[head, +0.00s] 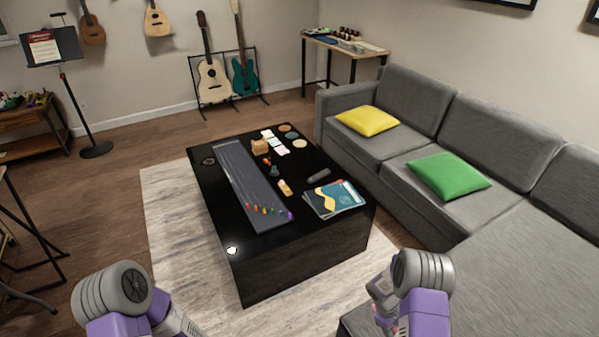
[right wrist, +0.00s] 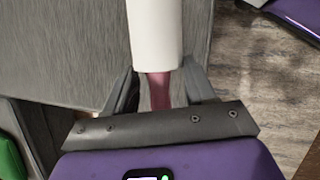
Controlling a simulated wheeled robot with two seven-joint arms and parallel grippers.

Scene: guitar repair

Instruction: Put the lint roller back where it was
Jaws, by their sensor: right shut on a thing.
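The lint roller (right wrist: 155,35) shows in the right wrist view, with a white roll and a pink handle. My right gripper (right wrist: 159,90) is shut on the pink handle, one finger on each side. The white roll points away from the gripper, over a grey surface that looks like the sofa. In the head view my right arm is at the lower right, and I cannot make out the roller there. My left arm enters at the lower left of the head view; its fingers are out of sight.
A black coffee table (head: 290,277) stands on a pale rug (head: 165,210), holding a long dark mat (head: 240,175), magazines (head: 335,199) and small items. The grey sofa (head: 500,270) runs along the right, with a yellow cushion (head: 367,120) and a green cushion (head: 448,175).

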